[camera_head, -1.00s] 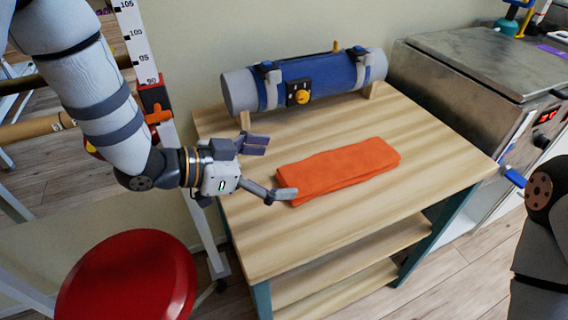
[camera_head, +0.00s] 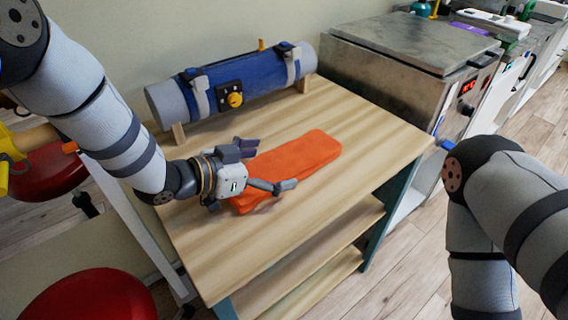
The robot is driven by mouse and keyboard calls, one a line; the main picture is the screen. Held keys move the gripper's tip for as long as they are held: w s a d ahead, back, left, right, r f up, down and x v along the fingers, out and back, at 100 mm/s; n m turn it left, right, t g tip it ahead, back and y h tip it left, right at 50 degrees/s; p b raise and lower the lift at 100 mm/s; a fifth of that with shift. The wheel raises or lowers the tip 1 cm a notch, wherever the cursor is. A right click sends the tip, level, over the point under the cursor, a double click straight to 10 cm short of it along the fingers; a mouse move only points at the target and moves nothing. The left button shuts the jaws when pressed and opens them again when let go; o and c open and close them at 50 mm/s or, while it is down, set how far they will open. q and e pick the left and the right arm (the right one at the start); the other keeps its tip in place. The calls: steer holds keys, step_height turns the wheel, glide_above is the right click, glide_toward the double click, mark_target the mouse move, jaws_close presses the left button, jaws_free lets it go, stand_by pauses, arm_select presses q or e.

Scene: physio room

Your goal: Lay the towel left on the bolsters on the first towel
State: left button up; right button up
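A folded orange towel (camera_head: 300,158) lies flat on the wooden table (camera_head: 370,122). It is the only towel I can see. My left gripper (camera_head: 263,168) is open, its two fingers spread apart over the left end of the towel. The gripper body hides part of that end, and I cannot tell whether the fingers touch the cloth. No bolsters with a towel on them are clearly in view. My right arm shows at the right, but its gripper is out of the picture.
A blue cylinder (camera_head: 262,78) with grey ends and straps lies on supports along the table's back edge. A metal-topped cabinet (camera_head: 400,45) stands right of the table. A red round stool (camera_head: 85,297) is at the lower left. The table's front half is bare.

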arm_select(q)
steer(key=c, duration=1.2)
steer(key=shift+r, duration=0.45)
steer(key=r, duration=0.2)
steer(key=r+p, duration=0.1)
steer(key=r, duration=0.1)
steer(key=shift+s, duration=0.3)
steer(key=s+d+r+p, duration=0.1)
steer(key=s+r, duration=0.3)
steer(key=s, duration=0.3)
steer(key=s+r+p, duration=0.2)
steer(key=s+r, duration=0.2)
steer(key=s, duration=0.2)
steer(key=s+a+f, duration=0.1)
steer(key=a+f, duration=0.1)
steer(key=a, duration=0.6)
steer(key=s+a+f, duration=0.1)
steer(key=a+f, duration=0.1)
steer(key=a, duration=0.7)
steer(key=shift+s+a, duration=0.15)
steer(key=shift+s, duration=0.2)
arm_select(e)
steer(key=w+r+t, duration=0.2)
steer(key=w+r, duration=0.2)
steer(key=w, duration=0.1)
steer(key=shift+r, duration=0.4)
arm_select(q)
steer(key=shift+f, duration=0.1)
